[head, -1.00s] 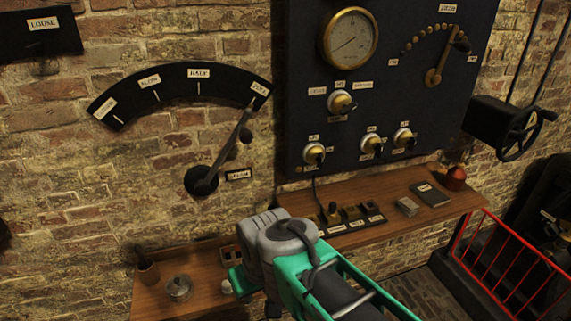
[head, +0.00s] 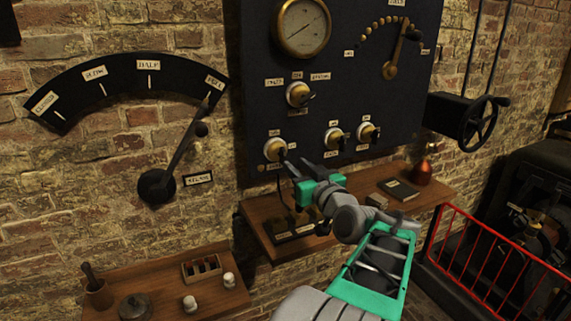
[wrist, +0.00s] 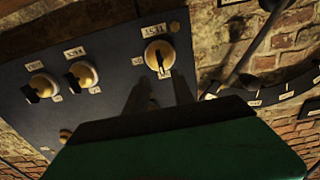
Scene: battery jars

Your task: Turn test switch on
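The test switch is a round cream-and-brass knob with a black lever, at the lower left of the dark panel in the head view (head: 274,149). In the wrist view its knob (wrist: 159,53) has an upside-down tag that appears to read TEST. Small tags sit at its sides, too small to read surely. My gripper (head: 286,163) is just in front of it, at its lower right. In the wrist view my gripper's two fingers (wrist: 158,82) stand apart with a gap between them, their tips close to the lever. I cannot tell whether they touch it.
Two similar knobs (head: 334,138) (head: 367,133) sit to the right, and another knob (head: 298,94) above. A wooden shelf (head: 420,206) lies below the panel. A large lever (head: 185,150) is on the left wall, and a red railing (head: 500,245) at lower right.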

